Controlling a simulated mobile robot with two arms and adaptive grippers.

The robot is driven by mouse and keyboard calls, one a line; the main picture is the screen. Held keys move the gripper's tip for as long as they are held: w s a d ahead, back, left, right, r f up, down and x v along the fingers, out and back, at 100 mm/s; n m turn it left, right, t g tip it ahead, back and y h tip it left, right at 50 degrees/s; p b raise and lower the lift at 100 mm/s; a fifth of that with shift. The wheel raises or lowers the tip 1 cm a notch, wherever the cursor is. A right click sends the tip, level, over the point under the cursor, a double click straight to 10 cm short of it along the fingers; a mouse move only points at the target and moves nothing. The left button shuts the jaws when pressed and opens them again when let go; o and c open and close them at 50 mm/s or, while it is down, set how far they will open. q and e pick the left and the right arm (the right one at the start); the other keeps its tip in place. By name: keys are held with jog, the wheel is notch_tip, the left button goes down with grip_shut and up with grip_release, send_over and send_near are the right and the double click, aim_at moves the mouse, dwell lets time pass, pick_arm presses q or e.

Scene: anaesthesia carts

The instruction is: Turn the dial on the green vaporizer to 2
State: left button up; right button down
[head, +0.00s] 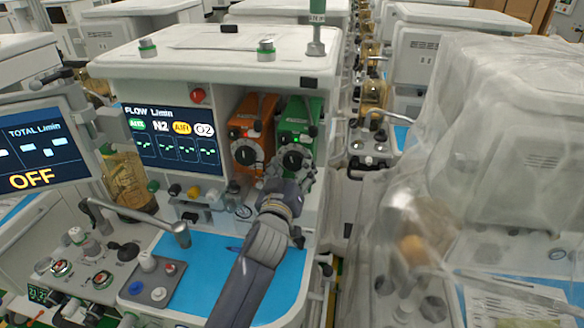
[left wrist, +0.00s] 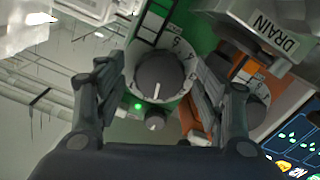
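The green vaporizer (head: 297,124) stands on the right of the anaesthesia cart's front, beside an orange vaporizer (head: 248,130). Its round dark dial (head: 292,159) has a white number ring and faces me. In the left wrist view, the dial (left wrist: 160,75) shows a white mark at its lower edge; the small numbers are too blurred to read surely. My left gripper (head: 291,177) is just in front of and below the dial. In the left wrist view its fingers are spread either side of the dial, open, with nothing visibly held. I cannot tell whether they touch it. My right gripper is not in view.
A blue work mat (head: 215,268) lies below my left arm. The flow screen (head: 170,137) is left of the vaporizers. In the left wrist view, a block marked DRAIN (left wrist: 270,32) is close to the right finger. A plastic-covered cart (head: 500,150) stands at right.

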pick_arm(q)
jog(key=shift+s+a+f, duration=0.1)
jog(key=shift+s, duration=0.35)
jog(key=v, duration=1.1)
